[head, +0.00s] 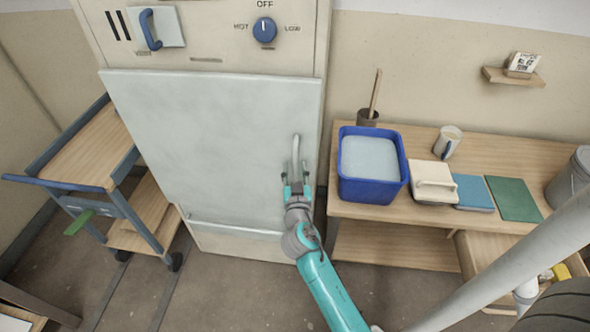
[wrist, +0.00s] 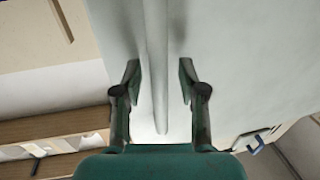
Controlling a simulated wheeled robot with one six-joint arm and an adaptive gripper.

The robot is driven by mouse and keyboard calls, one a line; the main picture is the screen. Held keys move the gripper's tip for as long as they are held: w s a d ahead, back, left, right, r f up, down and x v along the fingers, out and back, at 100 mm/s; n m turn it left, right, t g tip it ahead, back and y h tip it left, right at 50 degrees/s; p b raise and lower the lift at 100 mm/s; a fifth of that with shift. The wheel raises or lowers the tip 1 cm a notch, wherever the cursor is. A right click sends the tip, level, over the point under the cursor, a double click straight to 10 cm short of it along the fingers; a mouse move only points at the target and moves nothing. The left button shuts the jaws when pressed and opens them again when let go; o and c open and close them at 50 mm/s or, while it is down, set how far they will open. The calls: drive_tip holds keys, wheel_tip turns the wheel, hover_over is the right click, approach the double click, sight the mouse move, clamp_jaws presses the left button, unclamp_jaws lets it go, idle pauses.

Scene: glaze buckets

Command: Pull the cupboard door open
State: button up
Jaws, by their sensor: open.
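The cupboard door (head: 205,150) is a pale grey-white panel in the head view and looks shut. Its vertical bar handle (head: 296,152) is near the right edge. My gripper (head: 296,190) is at the lower part of this handle. In the wrist view, my gripper (wrist: 159,85) is open, with one finger on each side of the handle (wrist: 157,60). Gaps show between the handle and both fingers. The door surface (wrist: 215,50) lies behind the fingers.
A wooden trolley (head: 85,155) stands left of the cupboard. To the right, a bench (head: 350,211) carries a blue bucket (head: 372,190), a mug (head: 447,142) and tiles (head: 513,199). A knob (head: 264,30) is above the door. Floor (head: 235,290) shows in front.

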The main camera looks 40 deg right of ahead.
drive_tip(key=shift+w+d, duration=0.1)
clamp_jaws()
idle(0.3)
